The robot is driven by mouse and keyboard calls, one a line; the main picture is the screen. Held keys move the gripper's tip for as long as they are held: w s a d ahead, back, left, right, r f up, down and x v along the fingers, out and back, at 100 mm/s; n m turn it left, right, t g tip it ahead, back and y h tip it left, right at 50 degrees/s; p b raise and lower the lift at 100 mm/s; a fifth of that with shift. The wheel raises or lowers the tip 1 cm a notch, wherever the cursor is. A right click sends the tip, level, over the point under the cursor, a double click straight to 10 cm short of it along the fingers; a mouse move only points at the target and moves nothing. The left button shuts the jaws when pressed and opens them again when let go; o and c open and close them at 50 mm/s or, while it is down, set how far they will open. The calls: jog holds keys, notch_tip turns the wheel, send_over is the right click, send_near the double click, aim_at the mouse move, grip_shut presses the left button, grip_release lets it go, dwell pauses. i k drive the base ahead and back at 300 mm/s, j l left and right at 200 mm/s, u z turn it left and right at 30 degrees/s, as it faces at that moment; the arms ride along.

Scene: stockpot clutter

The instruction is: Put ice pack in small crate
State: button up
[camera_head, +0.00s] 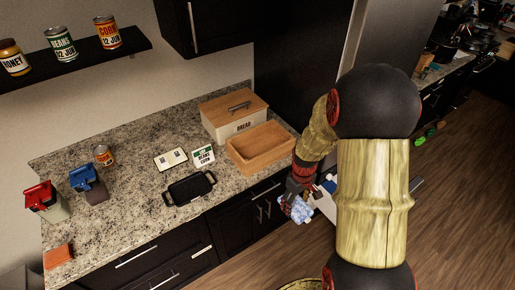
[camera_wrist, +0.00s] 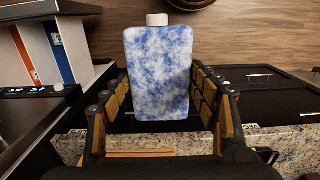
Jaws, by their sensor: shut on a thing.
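The ice pack (camera_wrist: 158,75) is a blue and white mottled slab with a white cap, seen in the wrist view between the two fingers. My gripper (camera_wrist: 160,95) is shut on it. In the head view the ice pack (camera_head: 297,209) hangs from my gripper (camera_head: 290,198), in front of the counter's right end and over the floor side. An open wooden crate (camera_head: 262,158) stands on the counter, up and left of my gripper, and looks empty. A strip of wood, likely its rim, shows at the bottom of the wrist view (camera_wrist: 140,153).
A bread box (camera_head: 235,122) stands behind the crate. A black tray (camera_head: 189,188), a small sign (camera_head: 203,155), an open booklet (camera_head: 170,159), a can (camera_head: 105,156) and two containers, blue (camera_head: 88,183) and red (camera_head: 46,200), are on the counter. The counter's front middle is clear.

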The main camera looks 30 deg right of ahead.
aim_at(250, 156)
jog(key=i, duration=1.35)
